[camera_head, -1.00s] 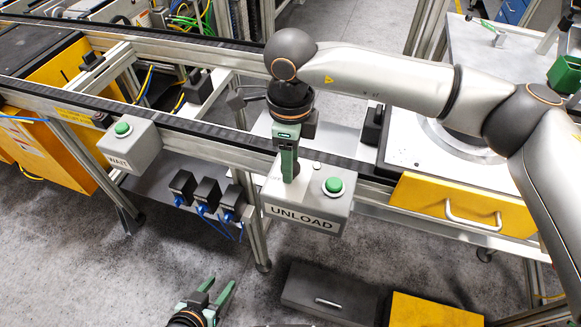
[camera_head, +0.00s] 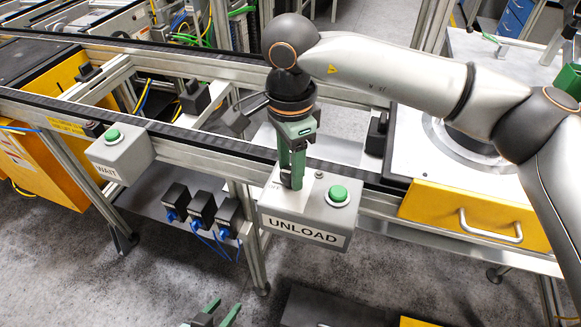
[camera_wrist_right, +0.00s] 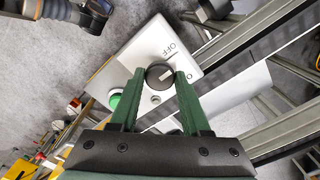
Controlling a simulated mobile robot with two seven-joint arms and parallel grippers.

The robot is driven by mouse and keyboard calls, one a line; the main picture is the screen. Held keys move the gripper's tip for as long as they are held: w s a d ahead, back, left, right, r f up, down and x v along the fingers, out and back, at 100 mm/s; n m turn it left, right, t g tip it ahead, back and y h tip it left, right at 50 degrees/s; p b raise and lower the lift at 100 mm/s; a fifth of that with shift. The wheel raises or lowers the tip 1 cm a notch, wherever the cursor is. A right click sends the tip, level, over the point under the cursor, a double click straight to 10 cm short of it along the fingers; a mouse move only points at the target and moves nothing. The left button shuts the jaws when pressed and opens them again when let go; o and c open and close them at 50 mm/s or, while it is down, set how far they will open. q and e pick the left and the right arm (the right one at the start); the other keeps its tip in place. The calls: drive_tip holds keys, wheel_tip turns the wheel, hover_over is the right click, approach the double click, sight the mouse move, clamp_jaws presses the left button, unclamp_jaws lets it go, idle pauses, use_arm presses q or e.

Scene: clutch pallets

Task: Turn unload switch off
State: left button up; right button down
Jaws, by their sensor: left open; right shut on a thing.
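The UNLOAD box (camera_head: 305,222) is a grey box on the front of the conveyor frame, with a green button (camera_head: 338,194) on top. My right gripper (camera_head: 291,184) points down onto its top, left of the button. In the right wrist view, the black rotary switch knob (camera_wrist_right: 159,75) sits between my right fingertips (camera_wrist_right: 160,74), which are shut on it. A white mark shows on the knob, and the label OFF is printed beside it. In the head view the fingers hide the knob. My left gripper (camera_head: 216,311) is open and empty at the bottom edge.
A similar WAIT box (camera_head: 120,150) with a green button is further left. The conveyor rail (camera_head: 215,145) runs behind both boxes. A yellow drawer (camera_head: 470,212) is to the right. Dark boxes with blue connectors (camera_head: 203,205) sit below.

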idle(0.5)
drive_tip(key=shift+c, duration=1.8)
unclamp_jaws()
wheel_tip(320, 180, up, 13)
drive_tip(key=shift+f, duration=0.2)
